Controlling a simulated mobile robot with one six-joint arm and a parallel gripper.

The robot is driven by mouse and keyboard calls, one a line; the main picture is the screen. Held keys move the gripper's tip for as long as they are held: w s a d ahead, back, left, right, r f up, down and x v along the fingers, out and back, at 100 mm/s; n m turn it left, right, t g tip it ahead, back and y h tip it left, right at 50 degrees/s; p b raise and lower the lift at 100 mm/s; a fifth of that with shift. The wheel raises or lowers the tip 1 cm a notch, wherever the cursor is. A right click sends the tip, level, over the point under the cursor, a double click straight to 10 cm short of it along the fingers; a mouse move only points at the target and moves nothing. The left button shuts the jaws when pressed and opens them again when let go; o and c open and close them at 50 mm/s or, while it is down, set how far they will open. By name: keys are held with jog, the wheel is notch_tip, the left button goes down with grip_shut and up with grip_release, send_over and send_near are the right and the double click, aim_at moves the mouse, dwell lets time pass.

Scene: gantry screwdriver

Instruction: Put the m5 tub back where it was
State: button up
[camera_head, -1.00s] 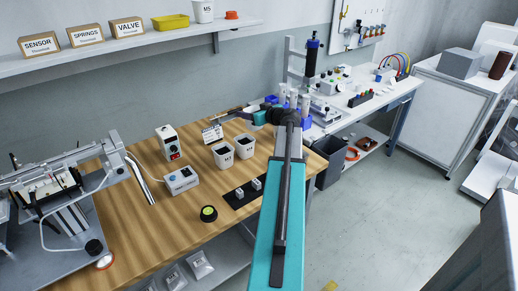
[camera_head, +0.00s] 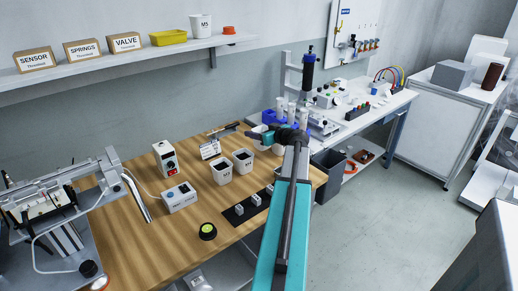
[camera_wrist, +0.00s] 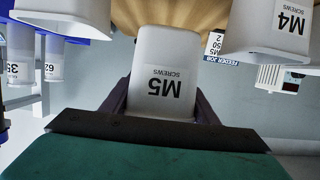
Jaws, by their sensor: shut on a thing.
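My gripper (camera_head: 266,138) is shut on a white tub (camera_wrist: 165,65) labelled M5 SCREWS, which is upside down in the wrist view between the two dark fingers (camera_wrist: 163,106). In the head view this tub (camera_head: 259,144) is partly hidden behind the gripper, above the back right of the wooden bench. Whether its base touches the bench cannot be told. A white M4 tub (camera_head: 243,161) and another white tub (camera_head: 221,172) stand on the bench, left of the gripper. The M4 tub also shows in the wrist view (camera_wrist: 265,30). Another white M5 container (camera_head: 201,27) stands on the wall shelf.
The wall shelf (camera_head: 110,62) also carries labelled boxes and a yellow bin (camera_head: 168,38). A job card (camera_head: 210,149) stands behind the bench tubs. A dark mat (camera_head: 246,209) lies in front. Blue-based fixtures (camera_head: 285,115) stand on the white bench beyond the gripper.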

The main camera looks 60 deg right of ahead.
jog(key=shift+f, duration=1.25)
jog(key=shift+f, duration=0.1)
jog(key=shift+f+b, duration=0.3)
jog(key=shift+f, duration=1.9)
jog(key=shift+f, duration=0.15)
jog(key=o, duration=1.2)
jog(key=shift+c, duration=0.2)
jog(key=shift+p, duration=0.95)
jog(key=b+v, duration=0.2)
jog(key=v, duration=1.1)
jog(key=shift+s+b, duration=0.35)
jog(key=shift+s, duration=0.05)
